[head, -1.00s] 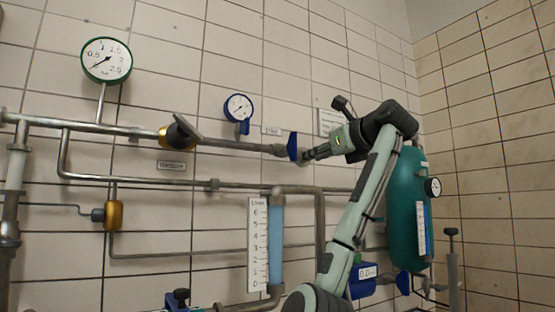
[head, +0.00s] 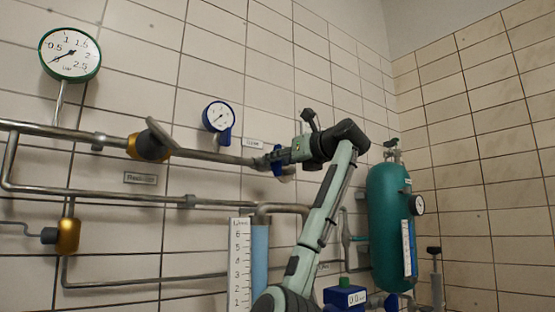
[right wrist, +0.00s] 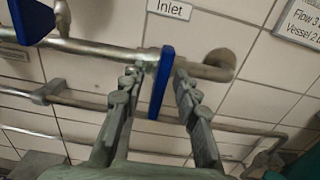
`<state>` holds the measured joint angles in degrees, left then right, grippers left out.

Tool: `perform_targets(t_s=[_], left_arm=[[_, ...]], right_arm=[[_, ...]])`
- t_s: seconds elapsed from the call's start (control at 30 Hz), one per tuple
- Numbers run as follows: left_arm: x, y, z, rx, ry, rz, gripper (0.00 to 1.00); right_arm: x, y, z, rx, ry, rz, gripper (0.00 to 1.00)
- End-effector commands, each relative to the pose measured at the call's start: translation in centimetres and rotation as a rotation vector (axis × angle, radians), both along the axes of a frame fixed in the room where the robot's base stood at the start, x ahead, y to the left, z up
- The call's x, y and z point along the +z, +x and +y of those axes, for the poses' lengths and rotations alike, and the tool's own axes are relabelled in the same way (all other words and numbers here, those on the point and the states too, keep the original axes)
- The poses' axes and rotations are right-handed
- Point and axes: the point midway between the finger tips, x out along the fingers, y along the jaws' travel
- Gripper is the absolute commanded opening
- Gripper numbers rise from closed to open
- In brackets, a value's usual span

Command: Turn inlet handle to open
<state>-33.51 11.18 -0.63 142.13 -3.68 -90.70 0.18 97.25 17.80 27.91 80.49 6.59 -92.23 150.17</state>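The inlet handle is a flat blue lever on the grey pipe, partly hidden by my gripper in the head view (head: 278,164). In the right wrist view the blue handle (right wrist: 160,88) lies across the pipe, just below the "Inlet" label (right wrist: 170,9). My right gripper (head: 268,160) is at the handle. In the right wrist view my right gripper (right wrist: 157,72) is open, with one finger on each side of the handle. Narrow gaps seem to remain; contact is hard to tell. My left gripper is not in view.
A small blue gauge (head: 218,117) and a large green-rimmed gauge (head: 70,54) are on the left. A valve with a brass body (head: 150,147) is on the same pipe. A lower pipe (head: 120,196) runs below. A green tank (head: 389,225) stands right of my arm.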

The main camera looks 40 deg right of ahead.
Motion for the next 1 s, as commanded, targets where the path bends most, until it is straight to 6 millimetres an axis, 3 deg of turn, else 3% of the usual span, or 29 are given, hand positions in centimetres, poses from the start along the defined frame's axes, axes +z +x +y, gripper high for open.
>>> perform_targets(t_s=[0.23,0.5,1.0], left_arm=[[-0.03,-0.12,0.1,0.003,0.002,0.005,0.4],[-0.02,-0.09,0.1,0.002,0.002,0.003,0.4],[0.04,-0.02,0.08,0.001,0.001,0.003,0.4]], right_arm=[[-0.04,0.15,-0.02,0.0,0.0,0.0,0.31],[-0.04,0.14,-0.01,0.0,0.0,0.0,0.0],[-0.01,0.14,0.0,0.0,-0.059,0.007,0.0]])
